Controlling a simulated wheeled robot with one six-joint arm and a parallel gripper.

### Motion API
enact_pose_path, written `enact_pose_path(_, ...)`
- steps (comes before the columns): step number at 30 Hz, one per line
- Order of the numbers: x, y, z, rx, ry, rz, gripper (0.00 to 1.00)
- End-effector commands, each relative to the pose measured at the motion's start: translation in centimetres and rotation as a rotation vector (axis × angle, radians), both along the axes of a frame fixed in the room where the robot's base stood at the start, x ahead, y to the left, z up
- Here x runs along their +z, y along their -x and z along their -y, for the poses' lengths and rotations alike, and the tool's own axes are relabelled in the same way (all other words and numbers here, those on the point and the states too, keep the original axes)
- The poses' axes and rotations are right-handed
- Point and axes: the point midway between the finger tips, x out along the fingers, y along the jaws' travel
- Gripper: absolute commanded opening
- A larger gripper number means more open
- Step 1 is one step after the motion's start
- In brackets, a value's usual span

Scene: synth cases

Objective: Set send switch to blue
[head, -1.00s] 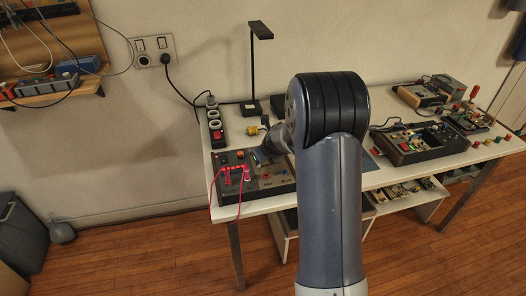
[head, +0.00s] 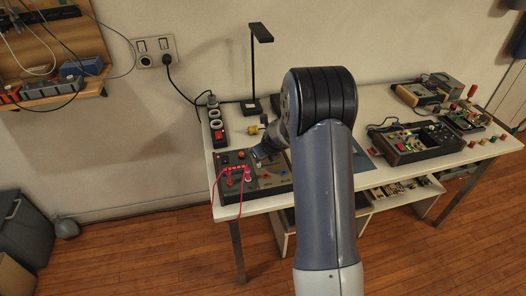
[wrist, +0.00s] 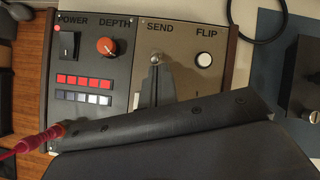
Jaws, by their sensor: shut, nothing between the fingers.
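The control panel (head: 265,185) lies at the left end of the table. In the wrist view its face (wrist: 200,85) is beige on the right and dark on the left. The send switch (wrist: 156,59) is a small metal toggle with a round tip under the SEND label. My gripper (wrist: 155,74) is shut and empty, with its fingertips just below the toggle in the picture. I cannot tell whether they touch it. The fingers hide the area under the switch, and no blue mark shows beside it. In the head view my wrist (head: 268,148) is over the panel.
Beside the switch are the DEPTH knob (wrist: 109,46), the POWER rocker (wrist: 70,44), red buttons (wrist: 84,80) and the white FLIP button (wrist: 204,60). A pink cable (wrist: 36,141) plugs in at lower left. A dark box (wrist: 305,75) stands right. A lamp (head: 253,70) stands behind.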

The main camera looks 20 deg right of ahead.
Motion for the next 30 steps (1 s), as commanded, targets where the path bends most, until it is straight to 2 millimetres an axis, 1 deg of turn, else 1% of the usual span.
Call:
enact_pose_path(19,0.55,-0.13,0.0,0.0,-0.001,-0.001,0.0)
enact_pose_path(30,1.15,-0.71,0.02,0.0,-0.001,-0.001,0.0)
